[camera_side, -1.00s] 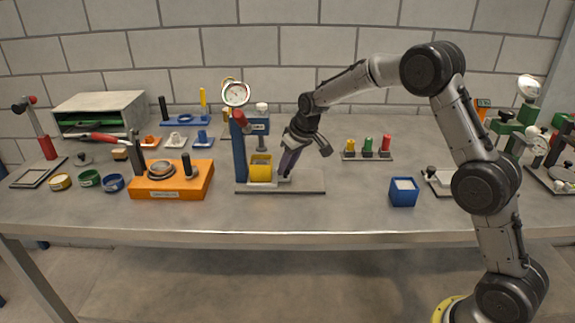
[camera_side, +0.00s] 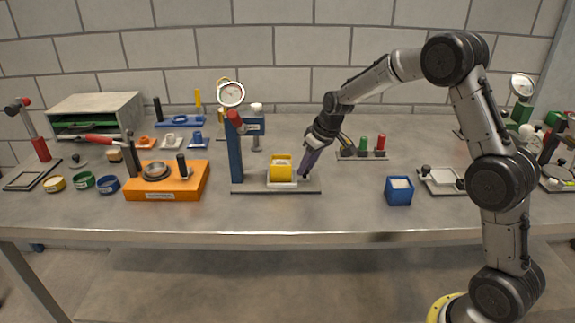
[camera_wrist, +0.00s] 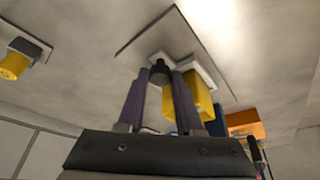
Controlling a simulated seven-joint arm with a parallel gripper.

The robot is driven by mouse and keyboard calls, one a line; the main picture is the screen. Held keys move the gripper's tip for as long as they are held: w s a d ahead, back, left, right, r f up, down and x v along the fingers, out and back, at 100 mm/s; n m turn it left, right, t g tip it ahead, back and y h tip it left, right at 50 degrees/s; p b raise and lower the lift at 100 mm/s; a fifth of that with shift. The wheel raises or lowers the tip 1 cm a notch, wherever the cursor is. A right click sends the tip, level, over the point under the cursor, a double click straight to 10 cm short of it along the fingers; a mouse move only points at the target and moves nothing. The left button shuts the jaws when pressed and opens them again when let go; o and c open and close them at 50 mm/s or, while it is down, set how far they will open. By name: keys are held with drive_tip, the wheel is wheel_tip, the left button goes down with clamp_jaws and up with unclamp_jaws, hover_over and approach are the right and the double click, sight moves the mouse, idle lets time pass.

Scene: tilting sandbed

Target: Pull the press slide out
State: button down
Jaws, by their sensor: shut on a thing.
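The press (camera_side: 235,158) has a blue post, a red lever tip and a dial gauge on top. Its pale slide (camera_side: 289,185) carries a yellow box (camera_side: 281,168) and sits on the grey base plate, to the right of the post and out from under the press head. My gripper (camera_side: 305,172) is at the slide's right end. In the wrist view, its fingers (camera_wrist: 160,75) are shut around a black knob (camera_wrist: 159,66) beside the yellow box (camera_wrist: 198,100). The fingers hide part of the knob.
A blue box (camera_side: 399,191) stands to the right on the bench. A rack with green and red pegs (camera_side: 362,147) is behind my gripper. An orange block (camera_side: 166,180) lies to the left. The bench between the base plate and the blue box is clear.

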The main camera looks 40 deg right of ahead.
drive_tip(key=s+d, duration=0.3)
drive_tip(key=shift+s+d, duration=0.2)
drive_tip(key=c, duration=0.6)
unclamp_jaws()
drive_tip(key=shift+r, duration=0.1)
drive_tip(key=shift+r, duration=0.25)
drive_tip(key=v, duration=1.3)
drive_tip(key=shift+s, duration=0.2)
